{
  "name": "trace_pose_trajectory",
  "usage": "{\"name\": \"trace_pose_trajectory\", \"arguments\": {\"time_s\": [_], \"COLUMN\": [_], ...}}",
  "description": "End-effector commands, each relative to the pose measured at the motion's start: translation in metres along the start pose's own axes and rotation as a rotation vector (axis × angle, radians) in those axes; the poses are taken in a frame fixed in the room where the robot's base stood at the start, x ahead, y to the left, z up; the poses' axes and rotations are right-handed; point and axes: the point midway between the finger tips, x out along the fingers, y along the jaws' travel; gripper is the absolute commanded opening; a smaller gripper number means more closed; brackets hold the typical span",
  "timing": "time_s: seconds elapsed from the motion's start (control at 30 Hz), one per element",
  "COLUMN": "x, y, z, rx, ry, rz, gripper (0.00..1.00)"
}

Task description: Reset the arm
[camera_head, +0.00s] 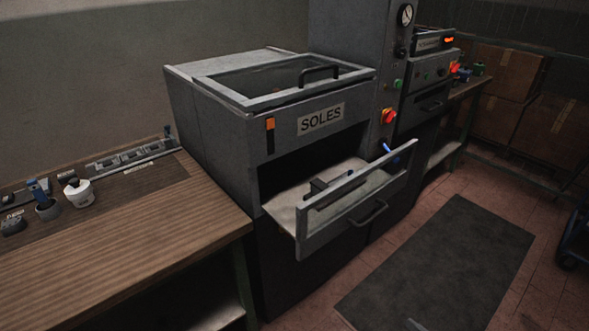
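My arm and gripper cannot be made out in the head view, so I cannot see the arm's pose or whether the gripper holds anything. A grey machine labelled SOLES (320,119) stands in the middle. Its front drawer (350,218) is pulled out, with a pale lining and a small dark object inside. The machine's glazed top lid (270,78) is down, with a black handle.
A wooden bench (120,245) at left holds a white cup (79,193), tools and a rail. A dark mat (440,265) lies on the red tiled floor. A control column (385,70) and cardboard boxes (500,75) stand behind. A dark wheeled thing (575,240) is at the right edge.

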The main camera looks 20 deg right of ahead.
Motion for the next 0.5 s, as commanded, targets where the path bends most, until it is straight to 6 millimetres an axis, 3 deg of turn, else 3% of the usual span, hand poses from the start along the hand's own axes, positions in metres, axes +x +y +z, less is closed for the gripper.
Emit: {"name": "trace_pose_trajectory", "arguments": {"time_s": [0.5], "x": [0.032], "y": [-0.009], "z": [-0.036], "rx": [0.109], "ry": [-0.324], "rz": [-0.188], "gripper": [0.75]}}
